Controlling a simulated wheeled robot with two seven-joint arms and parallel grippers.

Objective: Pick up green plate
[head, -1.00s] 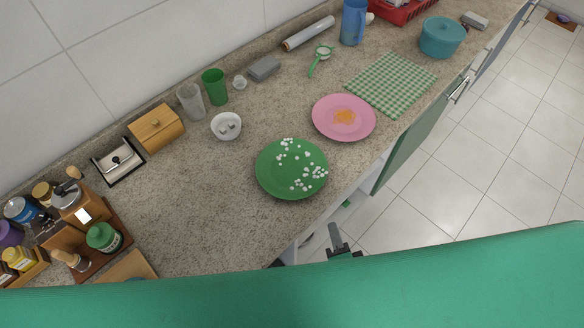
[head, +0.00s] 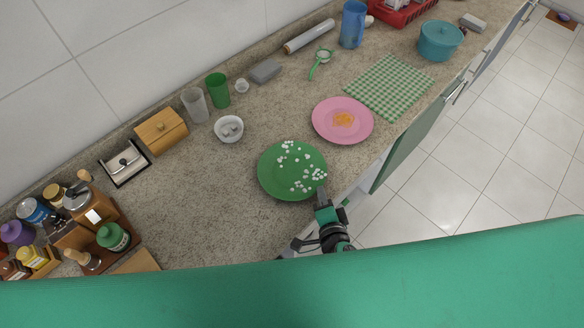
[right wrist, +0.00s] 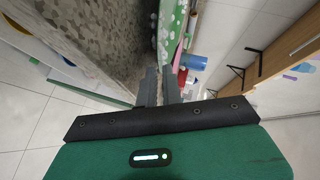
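The green plate (head: 280,182) lies on the counter near its front edge, with several small white bits on it. My right gripper (head: 321,192) is at the plate's front right rim in the head view. In the right wrist view the two fingers (right wrist: 160,84) stand apart with a narrow gap between them. The green plate (right wrist: 172,28), with white bits, shows just beyond the fingertips. I cannot tell whether the rim is between them. My left gripper is not in view.
A pink plate (head: 325,128) with orange food sits to the right, beside a green checked cloth (head: 390,85). A white bowl (head: 229,137) and cups stand behind the green plate. The speckled counter (head: 205,200) is clear to its left. A green cabinet door (head: 408,145) stands open.

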